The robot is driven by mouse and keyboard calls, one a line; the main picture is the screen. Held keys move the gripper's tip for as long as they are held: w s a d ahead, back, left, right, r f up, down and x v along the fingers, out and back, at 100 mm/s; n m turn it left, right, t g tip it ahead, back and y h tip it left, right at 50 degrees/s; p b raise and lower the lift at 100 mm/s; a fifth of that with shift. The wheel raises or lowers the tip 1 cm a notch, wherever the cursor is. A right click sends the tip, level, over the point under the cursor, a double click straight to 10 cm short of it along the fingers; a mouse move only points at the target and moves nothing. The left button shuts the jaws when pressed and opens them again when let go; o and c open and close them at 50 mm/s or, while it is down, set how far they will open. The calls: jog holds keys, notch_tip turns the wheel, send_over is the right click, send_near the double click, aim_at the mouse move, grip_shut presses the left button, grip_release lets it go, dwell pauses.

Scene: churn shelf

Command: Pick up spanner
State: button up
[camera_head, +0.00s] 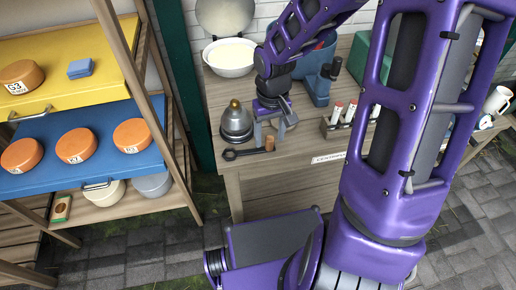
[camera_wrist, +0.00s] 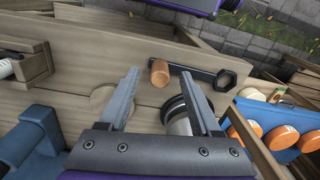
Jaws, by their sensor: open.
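The dark spanner (camera_head: 245,153) lies flat near the front edge of the wooden bench, its ring end to the left. In the wrist view the spanner (camera_wrist: 205,73) lies beyond my fingertips, its ring end at the right. A short orange-brown cylinder (camera_head: 270,143) stands by the other end of the spanner; it also shows in the wrist view (camera_wrist: 160,73) and hides part of the handle there. My gripper (camera_head: 270,134) is open and empty above the bench, behind the spanner; its two fingers spread wide in the wrist view (camera_wrist: 160,74).
A grey metal dome with a brass knob (camera_head: 236,122) stands close left of my gripper. A round wooden disc (camera_wrist: 104,98) lies beside the fingers. A white bowl (camera_head: 230,57), blue holder (camera_head: 317,88) and marker rack (camera_head: 335,131) stand behind and right. A shelf (camera_head: 165,140) is left.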

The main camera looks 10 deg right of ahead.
notch_tip(320, 180, down, 2)
jog(key=shift+f, duration=0.1)
grip_shut()
dwell(0.5)
